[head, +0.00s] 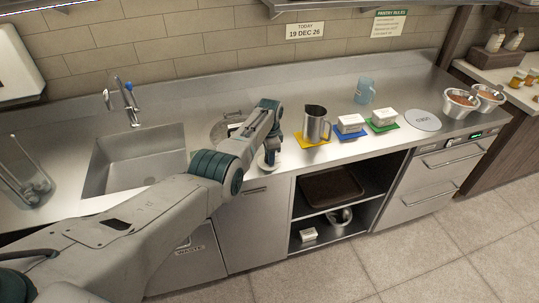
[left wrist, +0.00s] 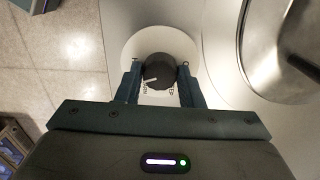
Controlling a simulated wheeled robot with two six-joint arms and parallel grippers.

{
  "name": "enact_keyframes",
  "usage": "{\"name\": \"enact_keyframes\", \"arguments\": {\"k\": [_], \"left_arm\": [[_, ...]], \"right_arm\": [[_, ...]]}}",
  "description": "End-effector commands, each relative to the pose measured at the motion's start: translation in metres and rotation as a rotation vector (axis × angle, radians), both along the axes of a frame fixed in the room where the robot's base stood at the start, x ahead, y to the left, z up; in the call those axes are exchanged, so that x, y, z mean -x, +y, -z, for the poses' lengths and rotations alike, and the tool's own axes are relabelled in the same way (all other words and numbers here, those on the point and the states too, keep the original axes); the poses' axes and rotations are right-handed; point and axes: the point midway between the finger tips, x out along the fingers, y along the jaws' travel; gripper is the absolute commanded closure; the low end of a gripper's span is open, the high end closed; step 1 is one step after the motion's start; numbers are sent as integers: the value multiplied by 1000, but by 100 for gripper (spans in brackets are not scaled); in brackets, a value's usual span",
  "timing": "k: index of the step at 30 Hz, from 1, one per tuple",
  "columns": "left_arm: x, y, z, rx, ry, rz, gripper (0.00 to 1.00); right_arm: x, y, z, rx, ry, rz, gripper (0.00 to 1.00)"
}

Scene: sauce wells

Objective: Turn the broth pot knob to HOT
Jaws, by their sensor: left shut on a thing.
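The dark round knob (left wrist: 158,68) sits on a white round dial plate (left wrist: 135,48) in the left wrist view. My left gripper (left wrist: 158,76) is shut on the knob, with one finger on each side of it. A pale pointer mark on the knob points down and to the left, towards small dark lettering that is too small to read surely. In the head view my left gripper (head: 270,157) is at the counter's front edge, over the white dial plate (head: 262,166). The broth pot (head: 218,131) is set in the counter behind, partly hidden by my arm; its metal rim (left wrist: 246,60) shows in the left wrist view.
A metal pitcher (head: 315,125) stands on a yellow mat right of my gripper. White tubs stand on a blue mat (head: 349,134) and a green mat (head: 383,127). A blue cup (head: 365,90) stands behind. The sink (head: 135,160) is left.

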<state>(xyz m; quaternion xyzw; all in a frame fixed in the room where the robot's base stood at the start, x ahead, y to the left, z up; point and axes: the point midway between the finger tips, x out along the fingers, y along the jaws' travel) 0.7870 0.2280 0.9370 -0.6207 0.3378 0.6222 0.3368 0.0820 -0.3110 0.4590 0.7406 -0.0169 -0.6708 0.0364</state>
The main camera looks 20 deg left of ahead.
Motion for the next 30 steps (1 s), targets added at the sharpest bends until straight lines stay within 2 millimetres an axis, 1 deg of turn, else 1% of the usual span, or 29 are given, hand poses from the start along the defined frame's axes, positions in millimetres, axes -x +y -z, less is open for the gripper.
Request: {"name": "enact_keyframes", "arguments": {"k": [1,9,15,22,30], "left_arm": [[-5,1,-8,-1,-17,40,89],[-5,1,-8,-2,-17,238,89],[-5,1,-8,-3,-17,331,89],[-5,1,-8,-3,-17,382,89],[-5,1,-8,-4,-16,390,89]], "right_arm": [[0,0,-1,0,0,0,64],[0,0,-1,0,0,0,64],[0,0,-1,0,0,0,64],[0,0,-1,0,0,0,64],[0,0,-1,0,0,0,64]]}}
